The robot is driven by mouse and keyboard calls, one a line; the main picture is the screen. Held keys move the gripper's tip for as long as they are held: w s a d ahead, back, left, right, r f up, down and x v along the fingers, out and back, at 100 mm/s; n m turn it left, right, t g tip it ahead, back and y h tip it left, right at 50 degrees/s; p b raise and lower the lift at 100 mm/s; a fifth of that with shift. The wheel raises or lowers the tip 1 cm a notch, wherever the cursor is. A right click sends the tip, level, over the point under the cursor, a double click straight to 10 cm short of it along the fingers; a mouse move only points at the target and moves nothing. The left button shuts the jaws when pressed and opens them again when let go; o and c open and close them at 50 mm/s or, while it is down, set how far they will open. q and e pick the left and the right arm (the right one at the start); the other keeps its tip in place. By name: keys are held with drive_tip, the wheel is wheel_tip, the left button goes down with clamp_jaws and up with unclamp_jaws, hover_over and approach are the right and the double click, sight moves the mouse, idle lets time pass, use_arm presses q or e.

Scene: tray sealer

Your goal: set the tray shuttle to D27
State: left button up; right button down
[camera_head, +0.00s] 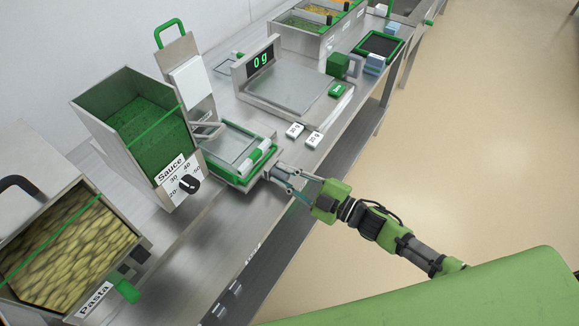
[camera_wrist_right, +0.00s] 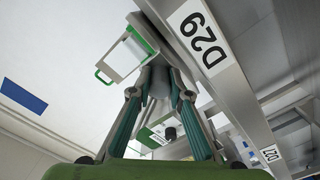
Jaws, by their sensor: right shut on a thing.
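The tray shuttle (camera_head: 222,172) is a steel carriage with green edging, standing at the front of the bench beside the sauce dispenser. My right gripper (camera_head: 277,178) reaches in from the right at the shuttle's front corner and is shut on a grey part there, apparently its handle. In the right wrist view the gripper fingertips (camera_wrist_right: 163,75) close around a grey piece that they partly hide. A D29 label (camera_wrist_right: 201,33) on the bench rail is close beside the fingertips. A D27 label (camera_wrist_right: 270,153) is farther off at lower right. My left gripper is not in view.
The sauce dispenser (camera_head: 140,115) and pasta bin (camera_head: 60,245) stand to the left of the shuttle.

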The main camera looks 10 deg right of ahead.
drive_tip(key=s+a+p, duration=0.2)
drive_tip(key=s+a, duration=1.1)
drive_tip(key=a, duration=0.1)
drive_tip(key=shift+s+p, duration=0.4)
drive_tip(key=c, duration=1.9)
unclamp_jaws()
drive_tip(key=shift+d, duration=0.1)
drive_tip(key=v, duration=1.2)
